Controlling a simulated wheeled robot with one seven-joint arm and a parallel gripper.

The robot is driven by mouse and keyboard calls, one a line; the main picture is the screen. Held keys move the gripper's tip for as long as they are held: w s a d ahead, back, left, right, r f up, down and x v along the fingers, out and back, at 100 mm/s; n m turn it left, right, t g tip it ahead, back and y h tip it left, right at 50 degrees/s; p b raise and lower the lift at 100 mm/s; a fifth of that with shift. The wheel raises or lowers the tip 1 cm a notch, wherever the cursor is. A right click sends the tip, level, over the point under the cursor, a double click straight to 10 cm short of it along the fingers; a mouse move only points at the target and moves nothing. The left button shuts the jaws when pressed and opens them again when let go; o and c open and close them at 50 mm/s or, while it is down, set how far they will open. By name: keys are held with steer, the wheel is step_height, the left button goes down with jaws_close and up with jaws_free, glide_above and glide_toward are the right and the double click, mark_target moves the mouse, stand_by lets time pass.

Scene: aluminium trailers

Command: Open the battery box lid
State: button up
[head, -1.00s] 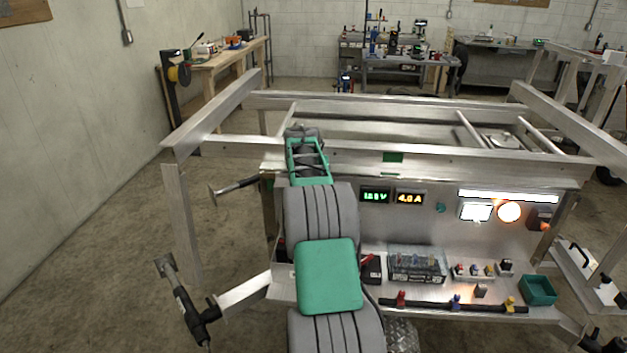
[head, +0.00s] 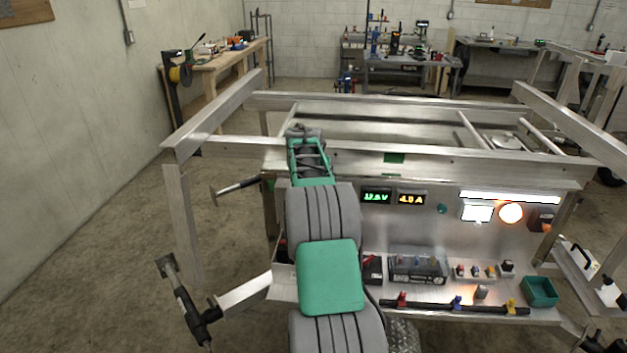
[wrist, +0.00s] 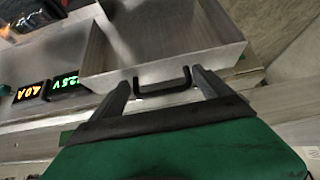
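In the wrist view, a grey metal box (wrist: 175,38), which I take to be the battery box, fills the upper middle. A black U-shaped handle (wrist: 163,90) is at its near edge. My gripper (wrist: 160,80) is open, with one finger at each side of the handle. The fingertips are close to the handle's ends; I cannot tell if they touch it. How far the lid is raised, if at all, is unclear. In the head view, my arm hides the box, the handle and the gripper.
The aluminium trailer frame's rails (head: 440,155) surround my arm. Lit displays (head: 394,198) are on the panel to the right. A shelf below holds a clear-covered case (head: 418,268), small coloured knobs and a green bin (head: 540,291). Open floor lies at left.

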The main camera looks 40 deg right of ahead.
steer(key=b+v, duration=0.2)
steer(key=v, duration=0.5)
steer(key=shift+s+a+r, duration=0.2)
steer(key=shift+r, duration=0.05)
steer(key=s+a+f+n+g+y, duration=0.1)
steer(key=s+a+f, duration=0.2)
steer(key=f, duration=0.3)
steer(key=s+a+f+g+y, duration=0.1)
steer(key=s+a+f, duration=0.15)
steer(key=f, duration=0.35)
steer(key=s+a+f+n+g+y, duration=0.2)
steer(key=s+a+f, duration=0.3)
steer(key=s+a, duration=0.45)
steer(key=s+a+r+n+y, duration=0.1)
steer(key=s+a+n, duration=0.1)
steer(key=s+a, duration=0.5)
steer(key=s+a+n, duration=0.1)
steer(key=s+a, duration=0.2)
steer(key=a, duration=0.8)
steer(key=a+r+n+t, duration=0.3)
steer(key=a+r+n, duration=0.1)
steer(key=a+r, duration=0.3)
steer(key=a, duration=0.2)
steer(key=shift+a+r, duration=0.35)
